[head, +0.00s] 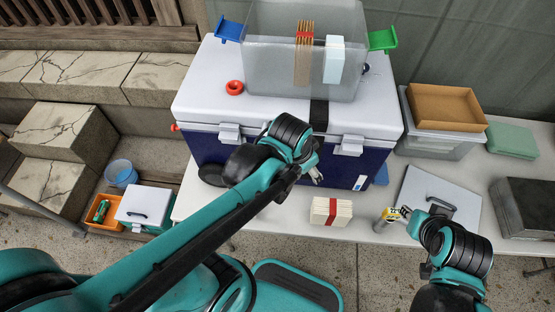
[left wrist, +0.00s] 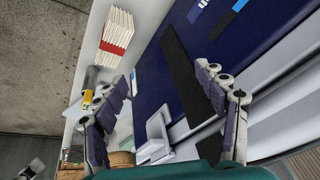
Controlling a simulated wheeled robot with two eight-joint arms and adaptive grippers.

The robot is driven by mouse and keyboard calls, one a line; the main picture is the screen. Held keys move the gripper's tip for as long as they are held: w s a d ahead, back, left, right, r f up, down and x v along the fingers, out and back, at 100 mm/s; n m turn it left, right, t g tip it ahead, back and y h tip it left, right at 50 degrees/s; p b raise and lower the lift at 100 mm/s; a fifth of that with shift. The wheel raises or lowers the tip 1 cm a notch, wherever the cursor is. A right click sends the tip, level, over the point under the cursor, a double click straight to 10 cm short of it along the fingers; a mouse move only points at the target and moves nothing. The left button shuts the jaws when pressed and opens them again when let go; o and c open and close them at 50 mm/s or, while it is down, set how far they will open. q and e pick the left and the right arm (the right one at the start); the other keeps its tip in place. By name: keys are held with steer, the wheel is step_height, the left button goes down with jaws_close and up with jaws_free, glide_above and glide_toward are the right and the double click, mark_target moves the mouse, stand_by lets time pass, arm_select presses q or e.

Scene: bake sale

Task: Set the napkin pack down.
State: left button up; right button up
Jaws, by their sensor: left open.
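The napkin pack, a white stack with a red band (head: 331,211), rests on the light table (head: 280,222) in front of the blue cooler. It also shows at the upper left of the left wrist view (left wrist: 117,32). My left gripper (head: 314,172) is in front of the cooler, behind and slightly left of the pack. Its two fingers (left wrist: 163,78) are spread, with nothing between them and apart from the pack. My right gripper (head: 402,213) is low over the table, right of the pack, beside a grey cylinder with a yellow label (head: 381,222). Its fingers are unclear.
The cooler (head: 355,166) stands behind the pack, with a clear bin (head: 270,65) on its lid. A dark block (head: 525,208) is at the far right. Bare table lies left of the pack.

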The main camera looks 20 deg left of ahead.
arm_select(q)
steer(key=s+a+r+n+t, duration=0.3)
steer(key=s+a+n, duration=0.1)
steer(key=a+n, duration=0.1)
steer(key=shift+a+r+n+y, duration=0.3)
steer(key=shift+a+r+y, duration=0.1)
steer(key=shift+a, duration=0.25)
